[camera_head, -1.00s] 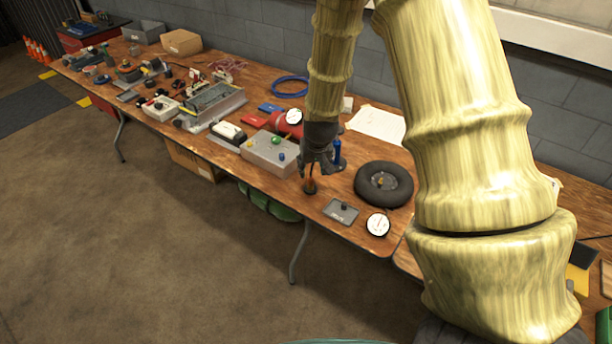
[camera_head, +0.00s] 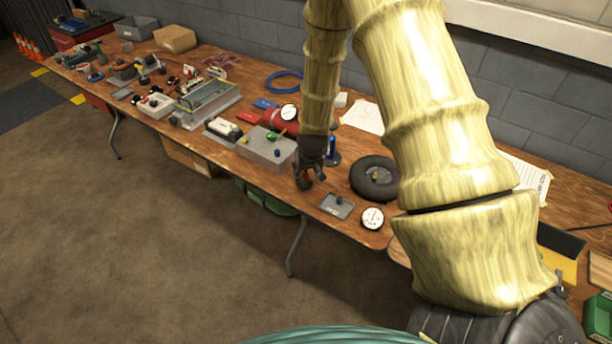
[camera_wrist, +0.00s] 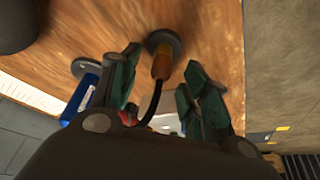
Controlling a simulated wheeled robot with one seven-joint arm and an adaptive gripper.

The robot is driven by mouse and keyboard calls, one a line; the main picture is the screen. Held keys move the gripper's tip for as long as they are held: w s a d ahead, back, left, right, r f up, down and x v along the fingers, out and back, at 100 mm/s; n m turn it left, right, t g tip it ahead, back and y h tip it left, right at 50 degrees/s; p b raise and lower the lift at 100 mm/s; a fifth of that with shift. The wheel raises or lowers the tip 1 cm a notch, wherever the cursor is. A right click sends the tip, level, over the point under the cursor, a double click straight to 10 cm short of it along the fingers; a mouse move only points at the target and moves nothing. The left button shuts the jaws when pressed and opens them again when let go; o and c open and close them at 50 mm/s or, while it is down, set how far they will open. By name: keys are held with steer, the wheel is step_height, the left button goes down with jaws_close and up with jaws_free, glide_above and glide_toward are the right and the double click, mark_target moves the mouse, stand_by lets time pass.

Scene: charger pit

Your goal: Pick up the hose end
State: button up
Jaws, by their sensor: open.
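The hose end (camera_wrist: 162,64) is an orange-brown cylinder on a dark round base, with a thin black hose curving from it toward my wrist. It stands on the wooden bench near its front edge. My gripper (camera_wrist: 163,68) is open, its two green-padded fingers on either side of the hose end in the wrist view. I see no clear contact. In the head view my gripper (camera_head: 308,181) is low over the bench and mostly hides the hose end.
A blue cylinder (camera_wrist: 82,96) stands close beside my gripper. A grey box with knobs (camera_head: 266,148) is to the left. A black wheel (camera_head: 374,178), a small grey tray (camera_head: 337,206) and a white dial gauge (camera_head: 372,218) lie to the right. Floor is open in front.

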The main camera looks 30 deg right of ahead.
steer(key=shift+p+x, duration=0.3)
steer(key=shift+x, duration=1.15)
steer(key=shift+c, duration=0.5)
jaws_close()
